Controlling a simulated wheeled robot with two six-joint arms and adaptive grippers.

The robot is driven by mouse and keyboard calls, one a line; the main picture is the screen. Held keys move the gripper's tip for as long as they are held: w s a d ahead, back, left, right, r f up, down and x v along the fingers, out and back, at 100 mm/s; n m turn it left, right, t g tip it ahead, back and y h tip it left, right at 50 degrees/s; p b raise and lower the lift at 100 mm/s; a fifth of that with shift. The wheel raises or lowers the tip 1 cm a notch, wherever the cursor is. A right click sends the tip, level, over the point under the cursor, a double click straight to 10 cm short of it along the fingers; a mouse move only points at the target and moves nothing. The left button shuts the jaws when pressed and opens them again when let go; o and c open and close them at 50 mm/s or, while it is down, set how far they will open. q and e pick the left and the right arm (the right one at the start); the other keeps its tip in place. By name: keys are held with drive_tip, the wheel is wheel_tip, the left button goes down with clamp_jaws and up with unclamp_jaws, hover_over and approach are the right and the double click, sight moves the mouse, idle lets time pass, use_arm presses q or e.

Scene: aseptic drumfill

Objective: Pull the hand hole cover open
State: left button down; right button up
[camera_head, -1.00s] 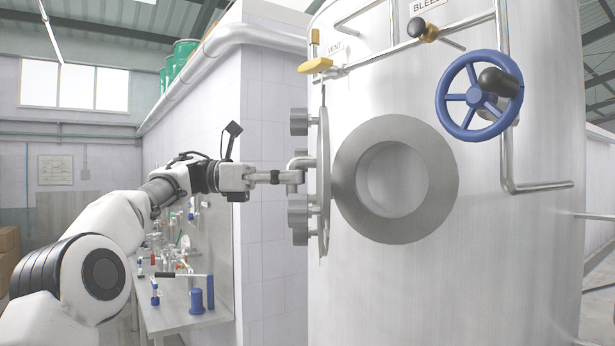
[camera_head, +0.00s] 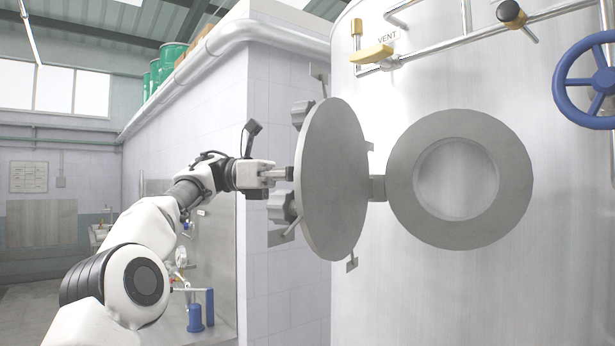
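The round grey hand hole cover (camera_head: 335,180) stands swung out to the left of its opening, joined by a hinge (camera_head: 378,188) at its right edge. Its inner face shows. The flanged hand hole (camera_head: 458,180) on the steel tank is uncovered. My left gripper (camera_head: 284,173) reaches to the cover's outer side, between two of its knobs (camera_head: 284,207). Its fingertips and the cover's handle are hidden behind the cover, so I cannot tell whether it is shut on anything. My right gripper is not in view.
A yellow vent valve handle (camera_head: 371,55) and pipes run above the hand hole. A blue handwheel (camera_head: 588,78) is at the right. A tiled wall (camera_head: 280,270) stands behind my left arm, with a bench of blue-handled fittings (camera_head: 195,312) low at the left.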

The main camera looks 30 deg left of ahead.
use_arm(q)
drive_tip(key=shift+f, duration=0.1)
drive_tip(key=c, duration=1.2)
unclamp_jaws()
drive_tip(key=shift+d, duration=0.1)
drive_tip(key=shift+o, duration=0.9)
drive_tip(key=shift+w, duration=0.1)
drive_tip(key=shift+w+d, duration=0.1)
drive_tip(key=shift+w, duration=0.05)
drive_tip(key=shift+s, duration=0.2)
